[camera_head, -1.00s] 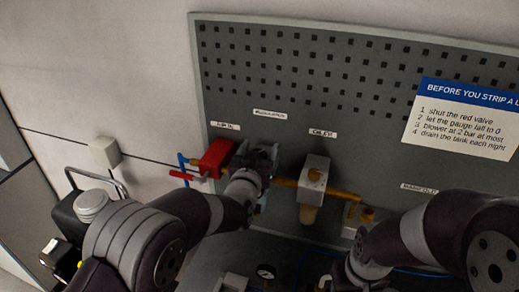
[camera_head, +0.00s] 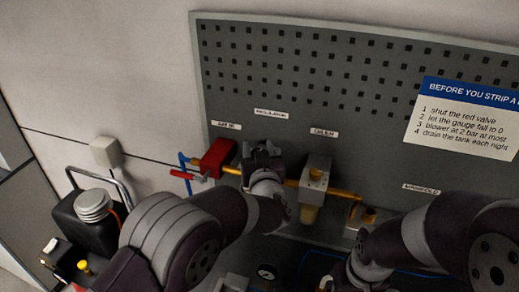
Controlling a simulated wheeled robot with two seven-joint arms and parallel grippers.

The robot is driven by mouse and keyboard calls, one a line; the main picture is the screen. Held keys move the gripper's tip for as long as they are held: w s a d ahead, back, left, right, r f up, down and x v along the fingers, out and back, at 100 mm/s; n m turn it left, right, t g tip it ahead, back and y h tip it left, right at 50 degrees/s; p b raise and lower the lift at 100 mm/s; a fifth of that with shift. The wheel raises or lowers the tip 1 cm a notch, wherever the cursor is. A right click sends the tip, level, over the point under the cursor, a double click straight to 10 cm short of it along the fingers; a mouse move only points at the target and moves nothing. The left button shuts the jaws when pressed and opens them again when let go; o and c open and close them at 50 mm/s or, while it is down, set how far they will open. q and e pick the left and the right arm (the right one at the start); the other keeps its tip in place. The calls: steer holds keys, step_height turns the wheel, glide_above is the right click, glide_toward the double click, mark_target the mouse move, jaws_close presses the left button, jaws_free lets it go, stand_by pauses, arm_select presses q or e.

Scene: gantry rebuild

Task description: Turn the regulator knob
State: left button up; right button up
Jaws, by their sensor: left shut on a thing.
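My left gripper (camera_head: 262,154) is at the pegboard panel, below the regulator label (camera_head: 271,114), between the red valve and the oiler. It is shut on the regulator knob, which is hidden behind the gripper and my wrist. The regulator body is also mostly covered, so I cannot see how far the knob is turned. My right arm comes in from the right and runs out at the bottom edge, with its gripper out of view.
The red valve (camera_head: 216,158) is just left of my left gripper, and the oiler (camera_head: 315,178) is close on its right. A yellow pipe (camera_head: 344,193) runs on to the manifold. A small gauge (camera_head: 267,271) is below. A black tank (camera_head: 86,222) stands at the left.

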arm_select(q)
steer(key=shift+a+r+n+y, duration=0.1)
steer(key=shift+n+y, duration=0.7)
steer(key=shift+y, duration=0.4)
steer(key=shift+g+y, duration=0.3)
steer(key=o, duration=1)
steer(key=shift+c, duration=0.2)
steer(key=shift+s, duration=0.1)
steer(key=shift+s, duration=0.15)
steer(key=b+v, duration=0.5)
steer(key=v, duration=0.7)
steer(key=shift+s, duration=0.15)
